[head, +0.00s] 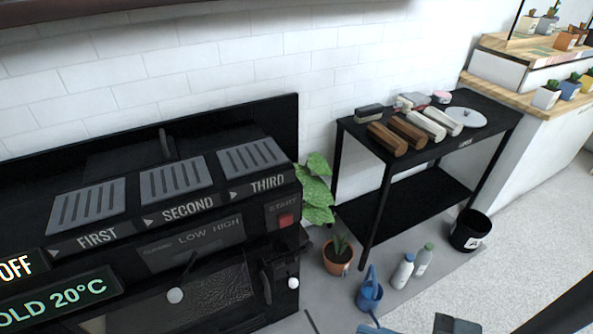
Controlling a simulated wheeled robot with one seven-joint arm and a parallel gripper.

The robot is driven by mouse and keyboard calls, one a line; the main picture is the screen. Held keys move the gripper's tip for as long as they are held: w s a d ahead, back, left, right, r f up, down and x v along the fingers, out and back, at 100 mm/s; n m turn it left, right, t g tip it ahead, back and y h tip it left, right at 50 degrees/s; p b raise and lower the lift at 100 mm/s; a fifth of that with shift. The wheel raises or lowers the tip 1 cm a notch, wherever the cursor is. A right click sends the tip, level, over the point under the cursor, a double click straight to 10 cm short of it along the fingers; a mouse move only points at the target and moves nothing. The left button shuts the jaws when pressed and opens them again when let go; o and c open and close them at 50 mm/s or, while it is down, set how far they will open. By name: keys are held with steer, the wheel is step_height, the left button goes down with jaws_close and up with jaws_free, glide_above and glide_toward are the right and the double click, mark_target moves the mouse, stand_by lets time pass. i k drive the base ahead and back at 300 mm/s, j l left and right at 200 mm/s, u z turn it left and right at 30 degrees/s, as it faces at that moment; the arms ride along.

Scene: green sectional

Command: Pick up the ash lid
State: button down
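A pale grey, round, flat lid (466,117) with a small knob on top lies on the black side table (488,103). It is near the table's right end, and I take it to be the ash lid. Its left edge is close to a pale roll-shaped item (441,121). Nothing covers the lid from above. I cannot make out my gripper in the head view, so its distance from the lid does not show.
Brown and pale rolls and small items crowd the table's left part. A black machine (170,230) stands at left. Plants, a blue watering can (370,293), bottles (403,271) and a black bin (470,230) stand on the floor before the table. Floor at right is clear.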

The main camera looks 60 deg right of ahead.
mark_target(469, 117)
steer(key=z, duration=2.95)
